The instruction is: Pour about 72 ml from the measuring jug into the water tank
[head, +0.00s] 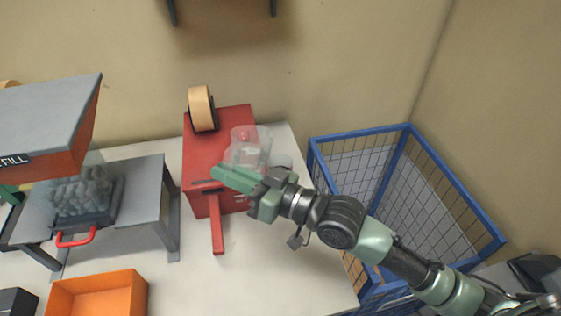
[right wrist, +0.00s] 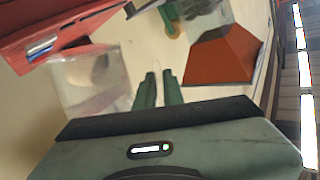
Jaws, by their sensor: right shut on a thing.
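My right gripper (head: 215,172) reaches in from the right, with its green fingers in front of the red machine. Its closely set fingers (right wrist: 159,88) show in the right wrist view. It is shut on a clear vessel, which I take to be the measuring jug (head: 244,138); the grip point is hard to see. The jug is above the right side of the red machine (head: 203,150); a clear container, apparently the jug, also shows in the right wrist view (right wrist: 88,82). The water tank is not distinct behind the clear plastic and gripper. I cannot read the water level.
A tan tape roll (head: 201,108) stands on the red machine, and a red lever (head: 217,232) projects from its front. An orange bin (head: 96,296) and a grey stand (head: 152,195) are left. A blue wire cage (head: 408,128) stands right.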

